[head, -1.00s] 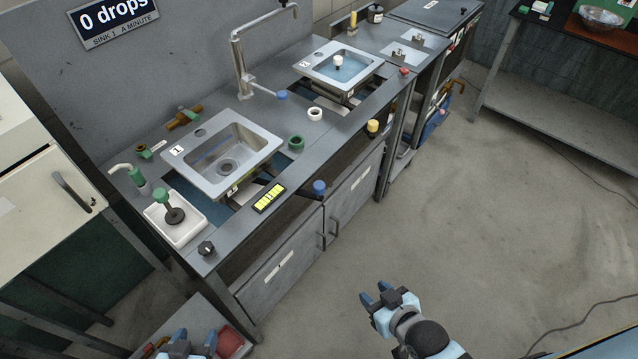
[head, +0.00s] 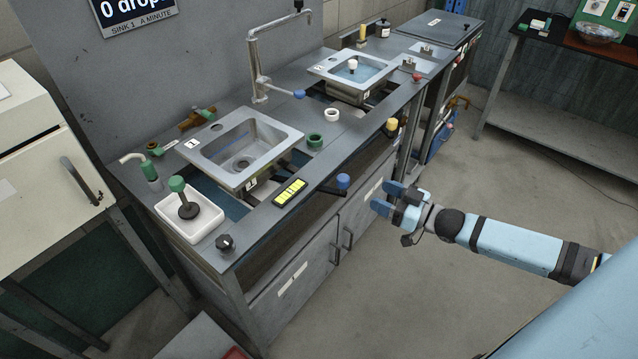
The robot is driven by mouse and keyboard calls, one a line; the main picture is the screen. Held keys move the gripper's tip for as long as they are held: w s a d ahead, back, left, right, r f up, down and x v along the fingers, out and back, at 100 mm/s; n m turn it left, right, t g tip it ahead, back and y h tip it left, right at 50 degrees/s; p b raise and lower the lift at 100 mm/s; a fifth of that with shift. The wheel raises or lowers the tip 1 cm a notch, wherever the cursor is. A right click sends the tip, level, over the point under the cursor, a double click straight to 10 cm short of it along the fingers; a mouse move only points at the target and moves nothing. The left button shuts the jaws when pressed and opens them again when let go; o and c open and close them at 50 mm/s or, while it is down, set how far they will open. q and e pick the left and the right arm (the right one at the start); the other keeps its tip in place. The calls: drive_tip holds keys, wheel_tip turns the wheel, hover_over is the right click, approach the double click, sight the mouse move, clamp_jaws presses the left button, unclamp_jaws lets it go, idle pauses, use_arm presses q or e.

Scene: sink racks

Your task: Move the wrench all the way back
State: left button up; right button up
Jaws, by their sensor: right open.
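No plain wrench shape stands out in the head view. A dark lever with a blue end cap (head: 343,181) sticks out from the front edge of the counter beside sink 1, and I cannot tell whether it is the wrench. My right gripper (head: 384,198) is open and empty, its blue fingers pointing left towards the counter front. It appears to the right of the blue cap and slightly below it in the picture, apart from it. A similar lever with a yellow cap (head: 392,124) sticks out farther back. My left gripper is out of view.
Sink 1 (head: 243,147) and sink 2 (head: 353,68) sit in the grey counter. A white tray with a green-handled plunger (head: 188,208) stands at the near left. A black knob (head: 225,242) and a yellow display (head: 289,192) line the front edge. The floor (head: 500,180) at right is clear.

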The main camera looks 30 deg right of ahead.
sight(343, 185)
drive_tip(key=x, duration=1.3)
drive_tip(key=shift+w, duration=0.25)
clamp_jaws()
drive_tip(key=shift+s+a+p, duration=0.1)
drive_tip(key=shift+p, duration=0.25)
